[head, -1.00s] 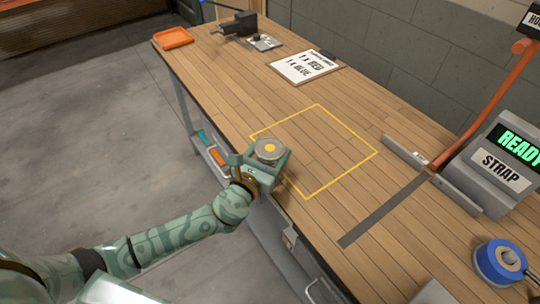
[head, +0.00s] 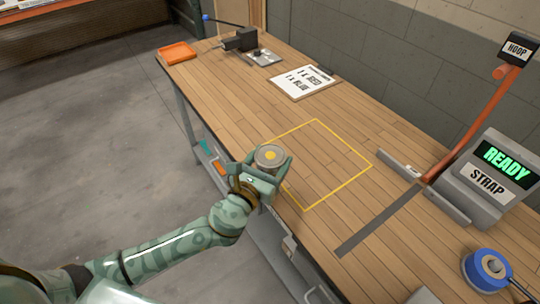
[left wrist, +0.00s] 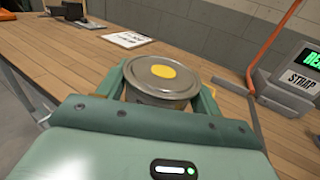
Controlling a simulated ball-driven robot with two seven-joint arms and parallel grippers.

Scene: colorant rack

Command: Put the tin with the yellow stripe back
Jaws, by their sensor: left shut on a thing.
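A round metal tin (head: 270,155) with a yellow spot on its lid is held in my left gripper (head: 265,166), near the front edge of the workbench and the left corner of a yellow outlined square. In the left wrist view the tin (left wrist: 162,80) sits upright between the two green fingers (left wrist: 160,92), which are shut on it. Its side is mostly hidden, so I cannot see a stripe. My right gripper is in neither view.
The wooden bench (head: 360,130) is clear inside the yellow square (head: 345,187). Behind it lies a clipboard (head: 302,82). An orange tray (head: 178,53) and a black device (head: 240,41) stand at the far end. A strapping machine (head: 490,172) and a blue roll (head: 490,268) are at the right.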

